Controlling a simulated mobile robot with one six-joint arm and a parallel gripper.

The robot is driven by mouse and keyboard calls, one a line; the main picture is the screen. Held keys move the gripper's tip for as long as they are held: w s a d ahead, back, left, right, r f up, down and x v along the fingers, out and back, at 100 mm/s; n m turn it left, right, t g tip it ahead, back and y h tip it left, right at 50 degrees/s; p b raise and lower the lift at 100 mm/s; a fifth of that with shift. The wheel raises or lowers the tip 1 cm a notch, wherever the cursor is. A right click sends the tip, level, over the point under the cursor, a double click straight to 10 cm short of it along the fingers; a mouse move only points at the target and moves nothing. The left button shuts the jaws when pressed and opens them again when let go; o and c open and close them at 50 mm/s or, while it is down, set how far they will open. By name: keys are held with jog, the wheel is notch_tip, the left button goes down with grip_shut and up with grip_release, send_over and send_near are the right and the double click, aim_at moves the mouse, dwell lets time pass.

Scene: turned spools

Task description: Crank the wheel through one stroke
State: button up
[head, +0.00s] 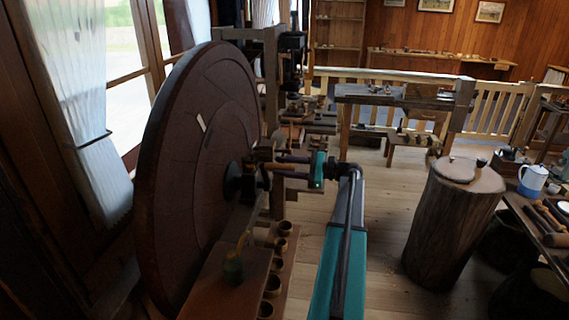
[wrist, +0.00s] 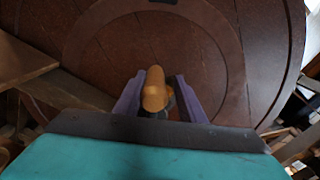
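The wheel (head: 185,165) is a large dark brown disc standing upright on the left in the head view. Its face (wrist: 110,60) fills the back of the wrist view. A dark hub (head: 236,182) sits at its middle. A yellow-brown crank handle (wrist: 155,90) points toward my wrist camera. My gripper (wrist: 160,92) has two purple fingers, one on each side of the handle. A dark gap shows between the handle and the right finger, and the left finger is very close to it. In the head view my gripper (head: 285,166) is beside the hub, and the handle is partly hidden.
A wooden board with several small cups (head: 272,284) lies below the wheel. A workbench (head: 400,95) stands behind. A round wooden stump (head: 450,225) stands on the right, beside a table with a blue-and-white jug (head: 532,180). Floor between my arm and the stump is clear.

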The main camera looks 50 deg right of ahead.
jog(key=shift+w+d+r+m, duration=0.3)
jog(key=shift+w+d+m, duration=0.2)
jog(key=shift+d+m, duration=0.25)
dwell(0.5)
jog(key=v, duration=1.1)
dwell(0.6)
jog(key=shift+s, duration=0.15)
dwell(0.7)
